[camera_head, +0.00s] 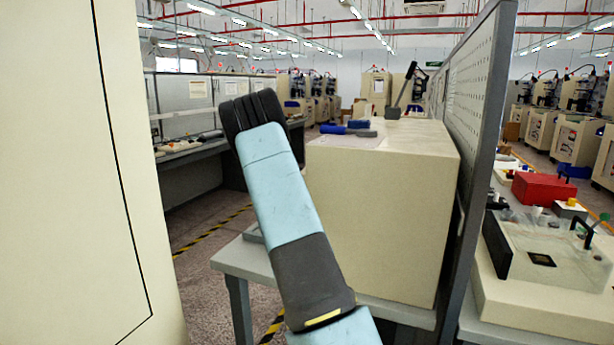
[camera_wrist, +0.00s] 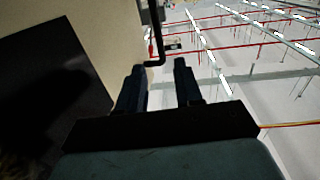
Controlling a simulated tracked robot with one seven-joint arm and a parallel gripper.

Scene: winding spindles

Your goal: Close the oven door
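No part is plainly recognisable as the oven door. In the wrist view a beige surface (camera_wrist: 105,30) with a large dark rectangular panel (camera_wrist: 45,85) fills the left side. I cannot tell whether the panel is the door, a window or an opening. A thin black bent bar (camera_wrist: 154,45) stands at the beige surface's right edge, beyond my gripper. My gripper (camera_wrist: 160,80) has its two dark fingers apart with nothing between them. In the head view my blue and black arm rises through the middle; its fingers are not visible there.
In the head view a tall cream cabinet (camera_head: 75,190) with a dark seam fills the left. A beige box (camera_head: 395,205) stands on a grey table (camera_head: 235,262), with a blue-handled tool (camera_head: 345,129) on top. A perforated panel (camera_head: 480,90) rises at the right.

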